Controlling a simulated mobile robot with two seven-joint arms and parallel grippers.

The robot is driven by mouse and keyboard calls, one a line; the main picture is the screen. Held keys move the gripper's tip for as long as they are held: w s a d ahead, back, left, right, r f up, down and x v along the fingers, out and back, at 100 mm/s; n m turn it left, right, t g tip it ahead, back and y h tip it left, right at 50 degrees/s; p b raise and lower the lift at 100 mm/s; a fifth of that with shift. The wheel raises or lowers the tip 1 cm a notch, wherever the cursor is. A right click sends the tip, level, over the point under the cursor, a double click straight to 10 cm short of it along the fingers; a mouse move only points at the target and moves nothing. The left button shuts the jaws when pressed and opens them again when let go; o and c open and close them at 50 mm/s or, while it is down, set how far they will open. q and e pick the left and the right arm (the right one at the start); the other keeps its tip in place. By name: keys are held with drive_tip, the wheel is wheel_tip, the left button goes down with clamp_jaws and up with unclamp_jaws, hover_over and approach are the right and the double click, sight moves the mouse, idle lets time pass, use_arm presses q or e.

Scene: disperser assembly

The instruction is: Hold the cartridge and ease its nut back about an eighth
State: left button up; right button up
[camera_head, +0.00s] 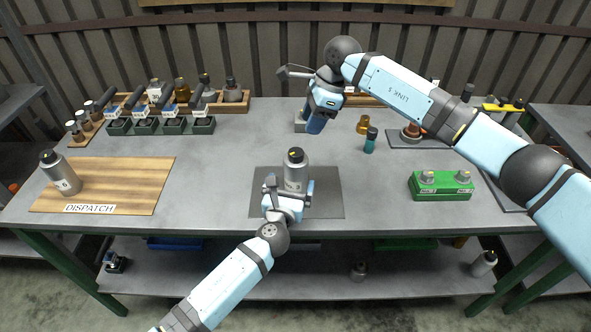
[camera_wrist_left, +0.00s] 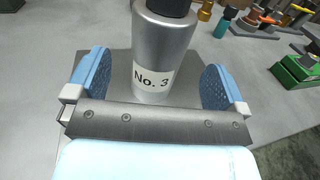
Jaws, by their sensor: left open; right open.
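The cartridge (camera_head: 294,178) is a grey metal cylinder standing upright on a dark mat (camera_head: 328,208). Its dark top nut (camera_head: 295,155) carries a yellow mark. In the left wrist view the cartridge (camera_wrist_left: 164,50) shows a "No. 3" label, and its top is cut off by the frame edge. My left gripper (camera_head: 291,190) is open at the cartridge. In the left wrist view its blue finger pads (camera_wrist_left: 155,82) stand on either side, with a visible gap to each. My right gripper (camera_head: 318,118) is raised above the bench behind the cartridge, its fingers pointing down and partly hidden.
Another grey cartridge (camera_head: 62,173) stands on the wooden DISPATCH board (camera_head: 130,185) at left. A green block (camera_head: 441,187) with two grey knobs is at right. Bottles and dark trays line the back left.

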sight(296, 168)
use_arm(q)
drive_tip(key=x, duration=0.6)
drive_tip(key=shift+w+d, duration=0.1)
drive_tip(key=shift+w, duration=0.15)
drive_tip(key=c, duration=1.6)
drive_tip(key=o, duration=0.6)
drive_tip(key=c, duration=0.3)
